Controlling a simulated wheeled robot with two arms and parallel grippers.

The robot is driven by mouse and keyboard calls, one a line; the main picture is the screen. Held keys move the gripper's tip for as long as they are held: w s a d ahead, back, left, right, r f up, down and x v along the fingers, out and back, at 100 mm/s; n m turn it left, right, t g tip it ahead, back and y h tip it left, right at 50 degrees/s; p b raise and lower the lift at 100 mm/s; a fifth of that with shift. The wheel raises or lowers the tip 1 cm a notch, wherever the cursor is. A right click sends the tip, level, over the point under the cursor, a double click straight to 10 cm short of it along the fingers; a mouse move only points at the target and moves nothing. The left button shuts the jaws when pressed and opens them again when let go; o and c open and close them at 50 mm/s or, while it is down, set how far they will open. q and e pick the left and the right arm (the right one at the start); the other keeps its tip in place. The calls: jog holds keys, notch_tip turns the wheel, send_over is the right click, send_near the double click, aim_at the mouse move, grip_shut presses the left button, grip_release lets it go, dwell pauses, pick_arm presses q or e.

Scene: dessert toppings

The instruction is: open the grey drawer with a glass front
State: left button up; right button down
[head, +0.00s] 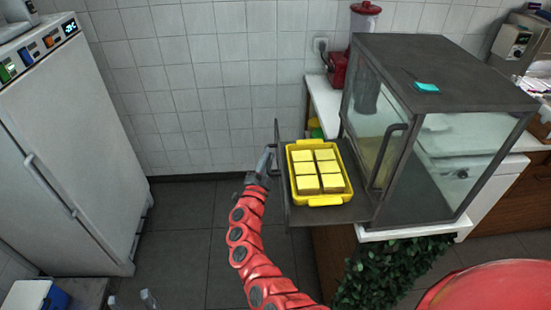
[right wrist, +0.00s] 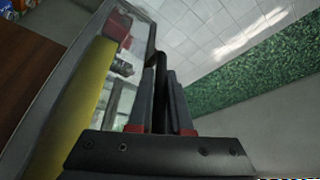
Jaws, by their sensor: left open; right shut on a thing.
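The grey drawer (head: 347,212) is pulled out to the left from a grey glass display case (head: 445,72). Its front is seen nearly edge-on in the head view. A yellow tray (head: 323,200) with several yellow square pieces lies on the drawer. My right gripper (head: 264,166) is at the left end of the drawer, at its dark handle (head: 277,135). In the right wrist view, my right gripper (right wrist: 160,92) is shut on the dark bar handle (right wrist: 156,62), beside the glass front (right wrist: 123,98). My left gripper is not in view.
A white fridge-like cabinet (head: 62,150) stands at the left. Open tiled floor (head: 185,235) lies between it and the drawer. Another dark handle (head: 386,157) is on the case. Green foliage (head: 385,275) hangs below it. Bottles (head: 148,299) stand at the lower left.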

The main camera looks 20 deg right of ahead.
jog(key=shift+a, duration=0.1)
jog(key=c, duration=0.8)
grip_release()
jog(key=shift+c, duration=0.2)
jog(key=b+v, duration=0.3)
jog(key=v, duration=1.4)
jog(key=shift+s+b, duration=0.2)
jog(key=shift+b, duration=0.2)
jog(key=shift+a+f, duration=0.1)
jog(key=shift+a, duration=0.05)
